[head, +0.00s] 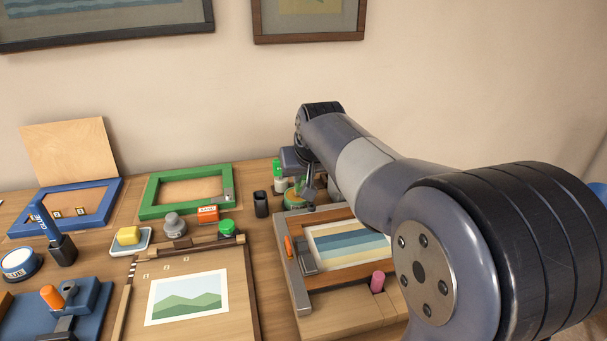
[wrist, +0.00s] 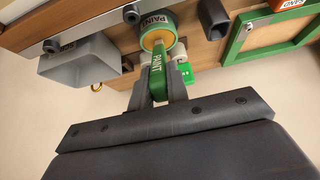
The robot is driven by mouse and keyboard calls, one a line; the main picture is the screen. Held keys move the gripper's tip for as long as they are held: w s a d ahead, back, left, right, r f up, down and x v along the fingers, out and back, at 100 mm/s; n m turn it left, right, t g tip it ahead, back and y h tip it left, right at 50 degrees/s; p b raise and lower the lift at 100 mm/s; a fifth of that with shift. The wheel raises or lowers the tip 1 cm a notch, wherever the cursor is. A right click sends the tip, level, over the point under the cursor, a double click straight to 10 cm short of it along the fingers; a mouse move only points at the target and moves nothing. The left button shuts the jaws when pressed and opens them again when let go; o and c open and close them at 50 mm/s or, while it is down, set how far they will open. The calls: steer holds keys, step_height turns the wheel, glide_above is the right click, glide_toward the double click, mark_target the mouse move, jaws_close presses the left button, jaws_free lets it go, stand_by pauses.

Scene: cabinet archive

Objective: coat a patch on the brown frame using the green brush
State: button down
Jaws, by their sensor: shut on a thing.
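My gripper (wrist: 157,88) is shut on the green brush (wrist: 157,72), whose handle is marked PAINT, in the wrist view. The brush points at the green-rimmed paint pot (wrist: 158,38) and overlaps it there; I cannot tell whether its tip touches the paint. In the head view my gripper (head: 309,192) is over the pot (head: 291,196), behind the brown frame, and the brush is mostly hidden. The brown frame (head: 340,277) lies on a wooden board at the right, around a striped picture, partly covered by my arm.
A green-capped bottle (head: 279,178) and a dark cup (head: 261,204) stand left of the pot. A green frame (head: 153,198) and a blue frame (head: 106,206) lie farther left. A metal bar (head: 291,272) runs along the brown frame's left side. A pink-topped peg (head: 377,282) stands near its front.

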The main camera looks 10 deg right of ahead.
steer(key=shift+r+p, duration=3.1)
steer(key=shift+r, duration=0.45)
steer(key=shift+f, duration=0.1)
